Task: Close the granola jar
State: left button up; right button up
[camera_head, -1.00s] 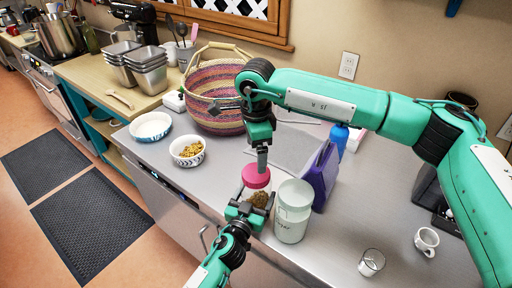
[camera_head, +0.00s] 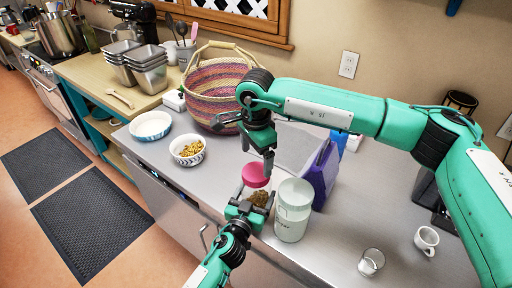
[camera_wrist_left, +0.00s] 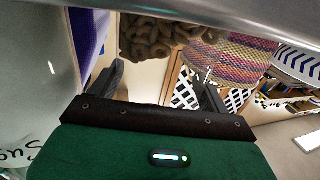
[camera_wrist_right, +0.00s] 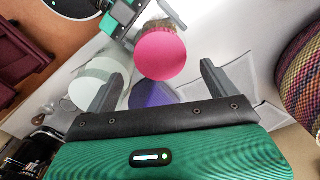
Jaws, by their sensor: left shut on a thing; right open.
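The granola jar (camera_head: 259,198) is small, with brown granola showing at its open mouth, at the counter's front edge. My left gripper (camera_head: 247,210) is shut on it; brown granola clumps (camera_wrist_left: 155,38) show ahead of the fingers in the left wrist view. A round pink lid (camera_head: 255,176) is at the jar's far side, tilted, leaving granola uncovered; whether it is attached to the jar cannot be told. My right gripper (camera_head: 257,160) is open and empty just above the lid. In the right wrist view the lid (camera_wrist_right: 160,53) lies ahead between the fingertips, partly hiding the jar.
A pale lidded canister (camera_head: 292,212) stands close right of the jar, with a purple box (camera_head: 322,172) behind it. A woven basket (camera_head: 215,95) is behind. Bowls (camera_head: 187,151) stand left; a glass (camera_head: 371,262) and mug (camera_head: 426,240) stand right.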

aim_at(256, 171)
jog(key=shift+f, duration=2.7)
jog(key=shift+c, duration=0.4)
jog(key=c, duration=0.9)
jog(key=m, duration=0.8)
jog(key=o, duration=1.1)
jog(key=shift+o, duration=0.2)
notch_tip(256, 171, up, 12)
